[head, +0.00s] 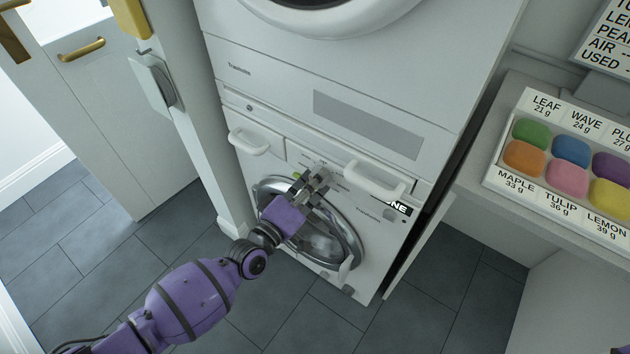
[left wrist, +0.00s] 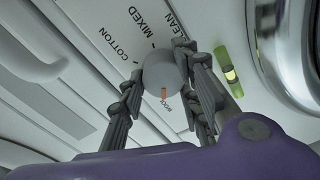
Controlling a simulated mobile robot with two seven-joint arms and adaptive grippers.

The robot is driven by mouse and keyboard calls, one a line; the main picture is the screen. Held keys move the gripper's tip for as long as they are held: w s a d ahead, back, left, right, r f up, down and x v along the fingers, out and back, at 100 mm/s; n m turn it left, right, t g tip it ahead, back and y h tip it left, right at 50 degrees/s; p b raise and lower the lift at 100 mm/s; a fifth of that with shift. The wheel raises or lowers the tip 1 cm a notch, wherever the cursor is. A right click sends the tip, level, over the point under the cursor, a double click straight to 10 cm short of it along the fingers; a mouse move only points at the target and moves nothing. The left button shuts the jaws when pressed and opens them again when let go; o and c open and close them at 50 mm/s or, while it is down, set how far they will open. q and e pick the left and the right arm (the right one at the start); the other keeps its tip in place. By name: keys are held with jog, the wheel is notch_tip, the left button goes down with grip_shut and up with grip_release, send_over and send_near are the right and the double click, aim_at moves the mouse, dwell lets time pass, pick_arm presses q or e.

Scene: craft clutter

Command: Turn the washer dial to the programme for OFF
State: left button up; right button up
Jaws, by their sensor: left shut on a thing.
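The white washer (head: 375,235) stands under another white machine, its round door (head: 345,225) below the panel. The grey washer dial (left wrist: 160,70) carries an orange-red mark (left wrist: 164,92) on its side facing the wrist camera. No OFF label shows. My left gripper (head: 316,183) is shut on the dial, one finger on each side. It also shows in the left wrist view (left wrist: 165,88). My right gripper is not in view.
A green piece with a lit band (left wrist: 229,73) is near one finger. A counter with a tray of coloured pieces (head: 568,165) is right; floor lies left.

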pick_arm(q)
jog(key=shift+w+r+m, duration=0.1)
jog(key=shift+r+m, duration=0.2)
jog(key=shift+r, duration=0.05)
dwell(0.3)
jog(key=m, duration=0.6)
jog(key=m+p, duration=0.1)
jog(key=m, duration=0.3)
jog(key=shift+d, duration=0.25)
jog(key=shift+f, duration=0.1)
dwell(0.5)
jog(key=o, duration=1.1)
jog(key=shift+s+d, duration=0.1)
jog(key=shift+s, duration=0.1)
jog(key=shift+c, duration=0.2)
jog(key=shift+f, duration=0.25)
